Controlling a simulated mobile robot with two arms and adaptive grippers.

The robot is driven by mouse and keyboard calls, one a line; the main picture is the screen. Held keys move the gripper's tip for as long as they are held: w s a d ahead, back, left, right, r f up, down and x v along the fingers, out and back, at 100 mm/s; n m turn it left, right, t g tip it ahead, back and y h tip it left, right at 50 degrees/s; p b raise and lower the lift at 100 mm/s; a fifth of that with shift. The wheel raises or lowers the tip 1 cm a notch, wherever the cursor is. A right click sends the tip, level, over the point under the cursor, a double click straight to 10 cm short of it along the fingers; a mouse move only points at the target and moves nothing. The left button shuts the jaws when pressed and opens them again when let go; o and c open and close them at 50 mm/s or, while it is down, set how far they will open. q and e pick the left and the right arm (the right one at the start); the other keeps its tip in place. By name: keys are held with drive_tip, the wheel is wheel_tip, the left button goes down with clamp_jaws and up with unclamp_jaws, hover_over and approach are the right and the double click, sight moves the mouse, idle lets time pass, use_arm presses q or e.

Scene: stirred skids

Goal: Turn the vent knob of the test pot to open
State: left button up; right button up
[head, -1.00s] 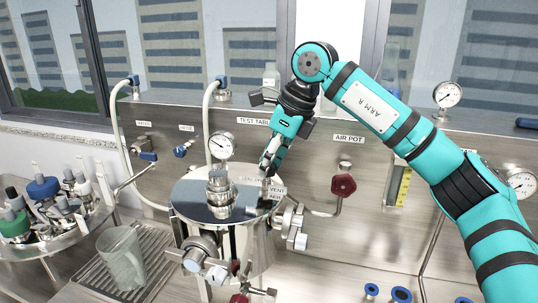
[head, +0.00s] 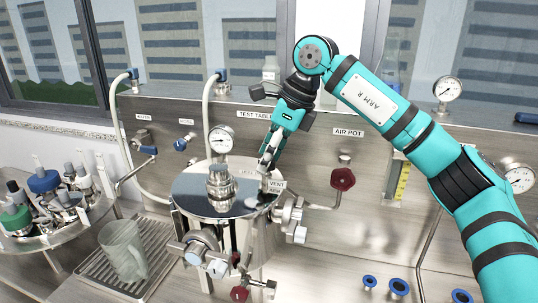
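The test pot (head: 222,196) is a shiny metal vessel with a flat, mirror-like lid, below the centre of the head view. A small VENT label (head: 278,186) stands at the right edge of the lid. The vent knob beside it is small and mostly hidden behind my fingers and the label. My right gripper (head: 266,166) points down at this spot from above, its fingertips at or just above the knob. I cannot tell whether the fingers touch it or are closed on it. My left gripper is not in view.
A pressure gauge (head: 221,139) and metal fitting rise from the lid. Clamps (head: 292,218) surround the pot's side. A red knob (head: 343,179) sits on the panel to the right. A clear jug (head: 123,249) stands on a drip tray at left, by a carousel of bottles (head: 48,200).

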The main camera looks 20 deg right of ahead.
drive_tip(key=v, duration=1.2)
